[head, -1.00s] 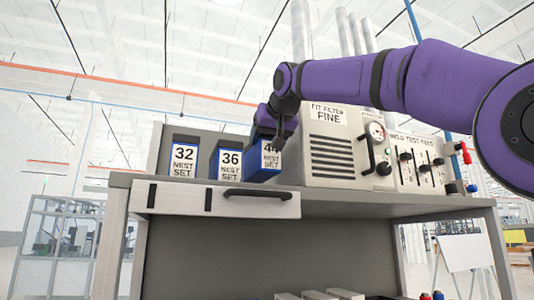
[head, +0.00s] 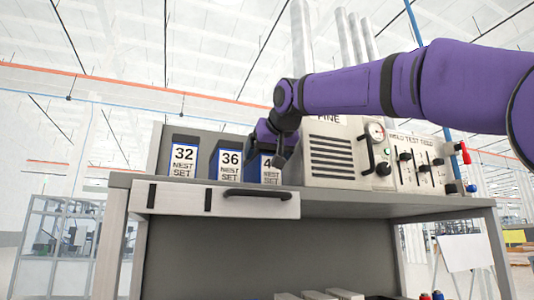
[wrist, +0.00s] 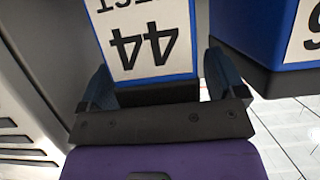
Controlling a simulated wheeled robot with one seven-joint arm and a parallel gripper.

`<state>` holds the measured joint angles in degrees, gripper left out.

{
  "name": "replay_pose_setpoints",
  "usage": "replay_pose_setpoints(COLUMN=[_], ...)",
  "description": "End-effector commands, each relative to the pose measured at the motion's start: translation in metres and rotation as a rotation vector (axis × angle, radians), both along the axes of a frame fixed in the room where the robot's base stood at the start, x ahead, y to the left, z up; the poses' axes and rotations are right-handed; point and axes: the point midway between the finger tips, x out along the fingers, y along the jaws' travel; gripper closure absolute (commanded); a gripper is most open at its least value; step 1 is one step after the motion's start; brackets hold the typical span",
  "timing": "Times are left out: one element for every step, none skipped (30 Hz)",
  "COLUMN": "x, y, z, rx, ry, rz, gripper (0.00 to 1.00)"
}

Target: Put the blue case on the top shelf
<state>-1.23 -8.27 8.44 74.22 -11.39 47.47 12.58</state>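The blue case (head: 254,167), with a white label reading 44, stands at the right end of a row on the bench's top shelf (head: 350,197). Its lower part is hidden behind the drawer front. My gripper (head: 279,158) is over its right side in the head view and hides part of the label. In the wrist view the blue case (wrist: 152,50) lies between the two fingers of my gripper (wrist: 160,82). A narrow gap shows between the case and the right finger; the left finger is very close to the case, and contact there is unclear.
Blue cases marked 36 (head: 228,163) and 32 (head: 184,160) stand to its left. A grey filter unit (head: 330,158) is close on its right, with a control panel (head: 418,163) beyond. A drawer (head: 215,200) with a dark handle hangs below the shelf edge.

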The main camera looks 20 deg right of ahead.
Motion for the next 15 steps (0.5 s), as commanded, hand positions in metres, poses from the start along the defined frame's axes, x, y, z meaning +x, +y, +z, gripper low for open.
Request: replay_pose_setpoints(x=[0.0,0.0,0.0,0.0,0.0,0.0,0.0,0.0,-0.004,-0.007,-0.011,-0.016,-0.021,-0.027,-0.034], y=[0.0,0.0,0.0,0.0,0.0,0.0,0.0,0.0,0.0,0.0,0.0,0.0,0.0,0.0,0.0], z=[0.0,0.0,0.0,0.0,0.0,0.001,0.002,0.003,0.005,0.006,0.008,0.01,0.012,0.014,0.017], rx=[0.0,0.0,0.0,0.0,0.0,0.0,0.0,0.0,0.0,0.0,-0.001,-0.001,-0.001,-0.001,-0.001], ry=[0.0,0.0,0.0,0.0,0.0,0.0,-0.001,-0.001,-0.002,-0.002,-0.003,-0.002,-0.003,-0.004,-0.004], rz=[0.0,0.0,0.0,0.0,0.0,0.0,0.0,0.0,0.0,0.0,0.0,0.0,0.0,0.0,0.0], gripper=[0.11,0.11,0.11,0.11,0.11,0.11,0.11,0.11,0.11,0.11,0.11,0.11,0.11,0.11,0.11])
